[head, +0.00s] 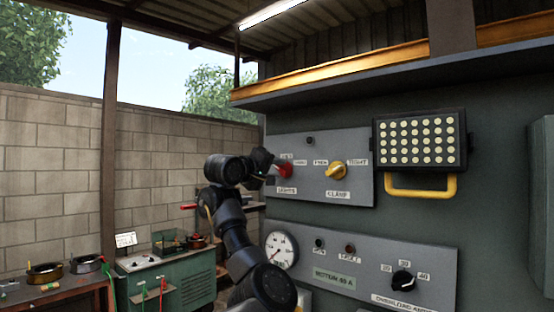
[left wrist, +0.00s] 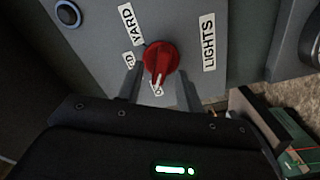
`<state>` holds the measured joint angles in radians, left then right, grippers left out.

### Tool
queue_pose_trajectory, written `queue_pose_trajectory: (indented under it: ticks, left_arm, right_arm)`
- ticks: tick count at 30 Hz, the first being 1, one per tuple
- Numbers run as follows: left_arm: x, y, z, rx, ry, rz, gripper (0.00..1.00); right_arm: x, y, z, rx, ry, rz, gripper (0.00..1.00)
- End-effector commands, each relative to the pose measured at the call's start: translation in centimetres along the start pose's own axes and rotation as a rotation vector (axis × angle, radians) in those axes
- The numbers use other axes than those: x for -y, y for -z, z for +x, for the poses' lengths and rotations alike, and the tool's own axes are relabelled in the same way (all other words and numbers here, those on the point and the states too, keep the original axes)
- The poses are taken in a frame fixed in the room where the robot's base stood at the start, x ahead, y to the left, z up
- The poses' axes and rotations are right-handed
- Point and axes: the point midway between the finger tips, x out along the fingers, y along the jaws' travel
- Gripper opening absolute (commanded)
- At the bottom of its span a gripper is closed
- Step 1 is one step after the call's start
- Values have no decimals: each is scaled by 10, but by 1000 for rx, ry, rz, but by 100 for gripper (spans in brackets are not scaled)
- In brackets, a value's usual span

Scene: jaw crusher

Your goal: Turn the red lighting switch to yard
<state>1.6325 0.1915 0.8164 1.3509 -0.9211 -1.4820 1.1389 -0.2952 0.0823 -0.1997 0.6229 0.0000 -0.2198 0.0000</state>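The red lighting switch (head: 286,171) is a knob on a grey panel above a LIGHTS label (head: 287,190). In the left wrist view the red knob (left wrist: 161,57) has a white pointer line aimed at a partly hidden label between my fingers. The YARD label (left wrist: 132,25) is up and left of the knob, and another label (left wrist: 128,60) is partly covered by a finger. My left gripper (left wrist: 158,76) is open, with a fingertip on each side of the knob's lower part; contact cannot be told. In the head view my left gripper (head: 271,169) reaches the switch from the left. My right gripper is not in view.
A yellow CLAMP knob (head: 337,170) is on the same panel, right of the switch. A lamp with a yellow handle (head: 420,186) is further right. Below are a gauge (head: 281,249) and a black dial (head: 402,281). A green bench unit (head: 165,285) stands at the left.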

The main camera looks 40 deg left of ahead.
Motion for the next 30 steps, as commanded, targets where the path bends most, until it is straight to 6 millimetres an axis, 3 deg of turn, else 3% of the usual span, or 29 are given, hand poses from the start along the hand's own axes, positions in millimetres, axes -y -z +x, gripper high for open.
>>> queue_pose_trajectory:
  ticks: [12, 21, 30]
  left_arm:
    - [1, -1, 8, 1, 0, 1, 36]
    - [1, -1, 8, 0, 1, 1, 0]
    - [3, -2, 8, 1, 1, 22, 0]
  right_arm:
    - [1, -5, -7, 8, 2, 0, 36]
    - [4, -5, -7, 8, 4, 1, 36]
    - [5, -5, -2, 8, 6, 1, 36]
